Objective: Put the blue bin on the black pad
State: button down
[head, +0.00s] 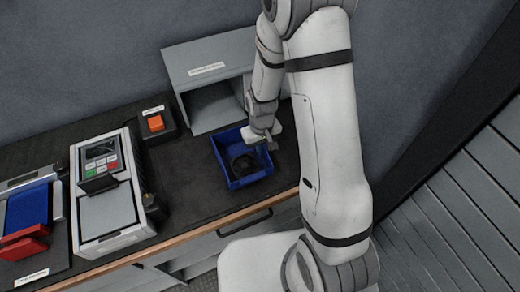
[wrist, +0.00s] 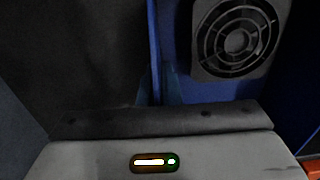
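The blue bin (head: 252,180) sits on the dark worktop in front of a grey open-fronted box. A black fan (head: 244,164) lies inside it, and the fan (wrist: 236,41) also shows large in the wrist view. My gripper (head: 268,143) is at the bin's right wall, pointing down. In the wrist view the bin's thin blue wall (wrist: 154,45) runs down to my gripper (wrist: 156,88). The fingers are dark there, and I cannot tell whether they are pressed on the wall. I cannot clearly pick out the black pad from the dark worktop.
The grey box (head: 207,70) stands behind the bin. An orange button (head: 156,123) and a grey keypad device (head: 108,208) stand to the left. Blue and red parts (head: 27,208) lie at far left. The worktop has a wooden front edge (head: 180,238).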

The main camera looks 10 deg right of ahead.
jog(key=shift+f, duration=0.8)
jog(key=shift+f, duration=0.15)
jog(key=c, duration=1.6)
grip_release()
jog(key=shift+c, duration=0.2)
